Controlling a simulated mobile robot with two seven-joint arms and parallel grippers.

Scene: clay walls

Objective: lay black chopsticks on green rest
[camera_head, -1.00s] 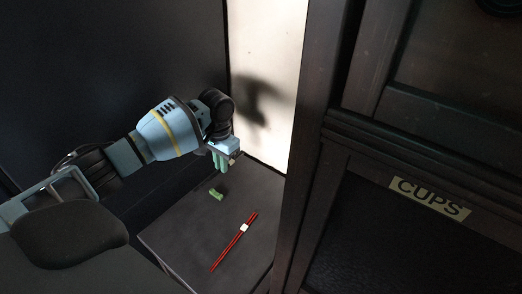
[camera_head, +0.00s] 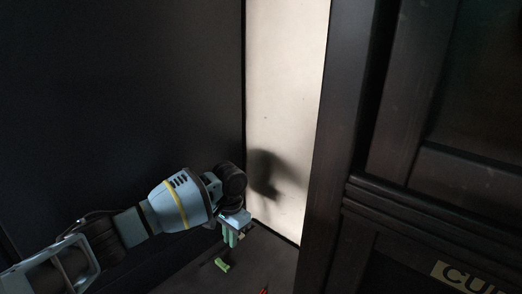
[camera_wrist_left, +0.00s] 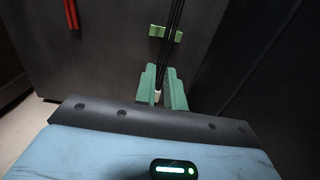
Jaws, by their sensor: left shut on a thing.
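My left gripper (camera_head: 231,237) is at the lower middle of the head view, pointing down over the dark table. In the left wrist view its green fingers (camera_wrist_left: 169,90) are shut on the black chopsticks (camera_wrist_left: 174,40), around a pale band (camera_wrist_left: 157,97). The chopsticks run away from the fingers and pass in front of the green rest (camera_wrist_left: 178,35); I cannot tell if they touch it. The green rest (camera_head: 222,265) lies on the table just below the gripper in the head view. My right gripper is not in view.
Red chopsticks (camera_wrist_left: 71,14) lie on the dark table (camera_wrist_left: 110,50) left of the rest in the left wrist view; only a tip (camera_head: 264,291) shows in the head view. A dark wooden cabinet (camera_head: 400,130) with a label stands at the right. A pale wall (camera_head: 290,100) is behind.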

